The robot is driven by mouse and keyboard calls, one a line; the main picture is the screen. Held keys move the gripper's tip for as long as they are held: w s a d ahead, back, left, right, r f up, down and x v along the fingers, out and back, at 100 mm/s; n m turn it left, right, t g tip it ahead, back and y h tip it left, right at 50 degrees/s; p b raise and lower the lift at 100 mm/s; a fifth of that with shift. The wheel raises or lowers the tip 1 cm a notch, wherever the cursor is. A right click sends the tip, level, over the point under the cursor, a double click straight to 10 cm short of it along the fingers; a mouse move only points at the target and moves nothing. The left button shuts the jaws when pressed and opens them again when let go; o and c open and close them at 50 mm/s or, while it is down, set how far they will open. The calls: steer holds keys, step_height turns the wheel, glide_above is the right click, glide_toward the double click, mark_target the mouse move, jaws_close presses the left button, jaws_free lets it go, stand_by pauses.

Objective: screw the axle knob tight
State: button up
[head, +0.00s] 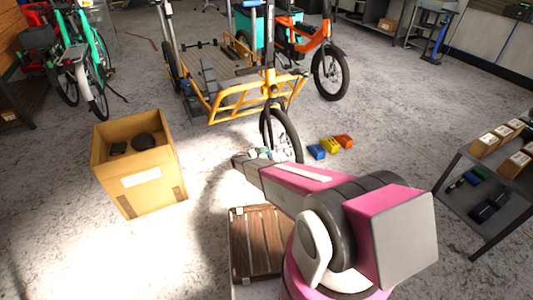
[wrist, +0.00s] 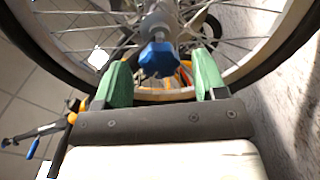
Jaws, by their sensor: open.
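The axle knob (wrist: 158,58) is blue and sits at the hub of a spoked wheel in the wrist view. My gripper (wrist: 162,75) has two green fingers, open, one on each side of the knob in the picture. Gaps show between the knob and both fingers, and I cannot tell the depth between them. In the head view my pink arm reaches toward the front wheel (head: 285,137) of the yellow cargo bike (head: 232,100). The knob is hidden there by the arm, and my gripper (head: 258,154) shows only in part beside the wheel.
A cardboard box (head: 158,192) stands at left, and a wooden crate (head: 256,240) lies below my arm. Blue, yellow and orange blocks (head: 330,145) lie right of the wheel. A grey shelf (head: 475,185) with boxes stands at right. Open floor lies between the blocks and shelf.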

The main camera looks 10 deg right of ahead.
steer(key=v, duration=0.8)
steer(key=shift+a, duration=0.3)
steer(key=shift+s, duration=0.1)
steer(key=w+d+n, duration=0.1)
steer(key=d+n, duration=0.2)
steer(key=n, duration=0.4)
steer(key=w+d+n, duration=0.1)
steer(key=d+n, duration=0.3)
steer(key=n, duration=0.2)
steer(key=w+d+n, duration=0.1)
steer(key=d+n, duration=0.2)
steer(key=n, duration=0.4)
steer(key=shift+w+d+r+n, duration=0.15)
steer(key=shift+w+d+n, duration=0.05)
steer(key=shift+d+n, duration=0.1)
steer(key=c, duration=0.9)
